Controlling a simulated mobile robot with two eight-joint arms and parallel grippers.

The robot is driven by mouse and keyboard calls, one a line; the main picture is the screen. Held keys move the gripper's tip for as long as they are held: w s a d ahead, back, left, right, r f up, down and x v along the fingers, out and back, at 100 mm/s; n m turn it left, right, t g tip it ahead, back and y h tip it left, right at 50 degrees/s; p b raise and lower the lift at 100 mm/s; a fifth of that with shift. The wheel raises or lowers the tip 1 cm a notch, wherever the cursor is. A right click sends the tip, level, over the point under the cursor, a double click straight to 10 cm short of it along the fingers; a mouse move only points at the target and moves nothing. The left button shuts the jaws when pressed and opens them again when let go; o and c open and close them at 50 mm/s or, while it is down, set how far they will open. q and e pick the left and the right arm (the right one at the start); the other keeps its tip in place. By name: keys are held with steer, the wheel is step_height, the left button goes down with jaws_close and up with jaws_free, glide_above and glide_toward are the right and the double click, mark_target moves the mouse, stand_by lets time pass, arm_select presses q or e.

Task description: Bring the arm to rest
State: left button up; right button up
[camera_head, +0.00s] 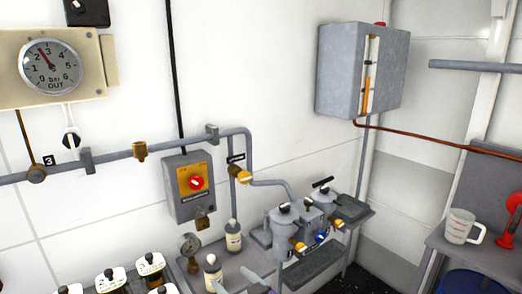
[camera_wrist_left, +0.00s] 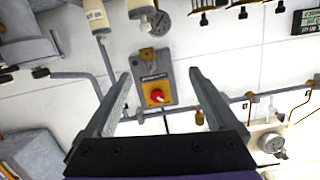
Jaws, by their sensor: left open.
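My left gripper (camera_head: 234,281) shows at the bottom edge of the head view, only its grey fingertips in sight. In the left wrist view the left gripper (camera_wrist_left: 159,74) has its two fingers wide apart with nothing between them. The wrist picture is upside down. Beyond the fingers is a grey wall box with an orange plate and a red knob (camera_wrist_left: 157,96), apart from them. The same box with the red knob (camera_head: 196,183) is on the wall in the head view. My right gripper is in neither view.
A shelf with grey filter housings (camera_head: 284,219), white bottles (camera_head: 233,237) and a small gauge (camera_head: 189,244) lies near the gripper. A pipe (camera_head: 110,157) crosses the wall. A grey cabinet (camera_head: 345,70) hangs upper right. A measuring jug (camera_head: 459,226) stands on the right bench.

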arm_select(q)
steer(key=s+a+f+m+g+h, duration=0.3)
steer(key=s+a+f+g, duration=0.35)
steer(key=a, duration=0.65)
steer(key=s+f+m+h, duration=0.1)
steer(key=s+f+h, duration=0.1)
steer(key=s, duration=0.3)
steer(key=s+f+m+h, duration=0.1)
steer(key=s+f+h, duration=0.1)
steer(key=s, duration=0.4)
steer(key=s+d+f+m+h, duration=0.1)
steer(key=s+f+h, duration=0.2)
steer(key=s, duration=0.3)
steer(key=shift+s+f, duration=0.25)
steer(key=shift+f, duration=0.05)
steer(key=shift+g, duration=0.25)
stand_by(1.5)
